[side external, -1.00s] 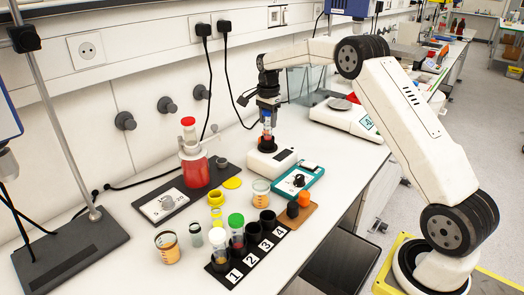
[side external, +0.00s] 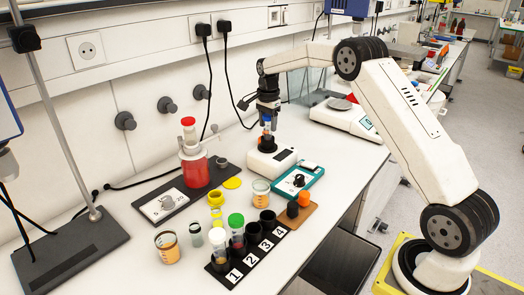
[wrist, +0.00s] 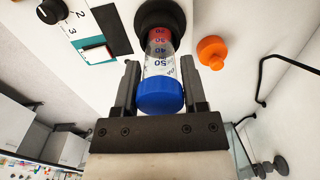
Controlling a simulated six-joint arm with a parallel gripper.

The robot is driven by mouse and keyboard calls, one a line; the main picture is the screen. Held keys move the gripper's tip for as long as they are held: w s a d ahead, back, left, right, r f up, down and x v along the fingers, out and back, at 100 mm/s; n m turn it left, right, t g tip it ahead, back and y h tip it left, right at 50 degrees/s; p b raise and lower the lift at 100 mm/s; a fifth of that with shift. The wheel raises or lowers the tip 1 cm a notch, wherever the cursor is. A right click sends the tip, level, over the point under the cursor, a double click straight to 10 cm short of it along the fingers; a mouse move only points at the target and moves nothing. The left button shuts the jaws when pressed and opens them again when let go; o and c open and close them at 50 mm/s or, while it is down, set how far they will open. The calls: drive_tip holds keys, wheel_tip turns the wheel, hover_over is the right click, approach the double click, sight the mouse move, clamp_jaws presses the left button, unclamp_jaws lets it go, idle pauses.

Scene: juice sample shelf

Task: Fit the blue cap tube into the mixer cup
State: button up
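The blue cap tube (wrist: 161,75) is upright, with its blue cap towards my wrist and red liquid showing at its far end. My gripper (wrist: 160,75) has one finger on each side of it, close against the tube, and appears shut on it. The tube's lower end is in the mouth of the black mixer cup (wrist: 160,14); how deep it sits is hard to see. In the side view the tube (side external: 267,127) stands below my gripper (side external: 268,118), over the dark cup (side external: 267,144) on the white mixer (side external: 271,163).
A teal device (side external: 298,182) with a knob sits in front of the mixer. A black numbered rack (side external: 247,255) holds tubes with white and green caps. An orange cap (wrist: 211,52) lies near the cup. A red bottle (side external: 194,169) stands left; a scale (side external: 343,118) is behind.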

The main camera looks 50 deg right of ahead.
drive_tip(key=o, duration=0.4)
drive_tip(key=shift+r, duration=0.1)
drive_tip(key=shift+r, duration=3.8)
drive_tip(key=s+a+f+n+t, duration=0.1)
drive_tip(key=s+a+f+n, duration=0.4)
drive_tip(key=s+a+n, duration=0.4)
drive_tip(key=s+a+f+n+t, duration=0.1)
drive_tip(key=s+a+f+n, duration=0.5)
drive_tip(key=s, duration=1.2)
drive_tip(key=a+n, duration=0.3)
drive_tip(key=a, duration=0.3)
drive_tip(key=shift+f+n+t, duration=0.15)
drive_tip(key=shift+n+t, duration=0.15)
